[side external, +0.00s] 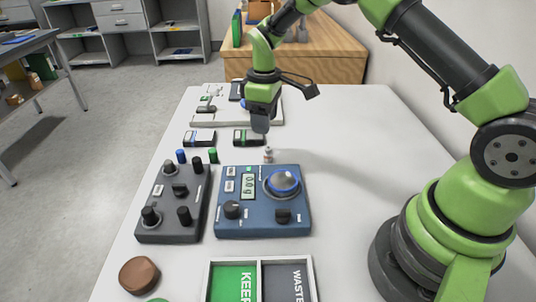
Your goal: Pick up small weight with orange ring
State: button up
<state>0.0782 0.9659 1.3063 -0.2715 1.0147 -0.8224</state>
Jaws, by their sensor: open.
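The small weight (268,155) stands upright on the white table, just behind the blue scale. It looks pale grey with a faint orange band, but it is tiny here. My gripper (261,124) points down above and slightly behind the weight, apart from it. It is open and empty; its fingers overlap from this side, so the gap between them is hidden.
Front trays (210,281) are marked KEEP and WASTE. Small cases (249,137) lie behind. The table's right side is clear.

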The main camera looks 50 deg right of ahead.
aim_at(268, 148)
notch_tip(268, 148, down, 4)
jog(key=shift+f, duration=0.2)
jog(key=f, duration=0.5)
jog(key=shift+s+d+f, duration=0.1)
jog(key=shift+s+d, duration=0.1)
jog(key=shift+s, duration=0.1)
jog(key=shift+c, duration=0.2)
grip_shut()
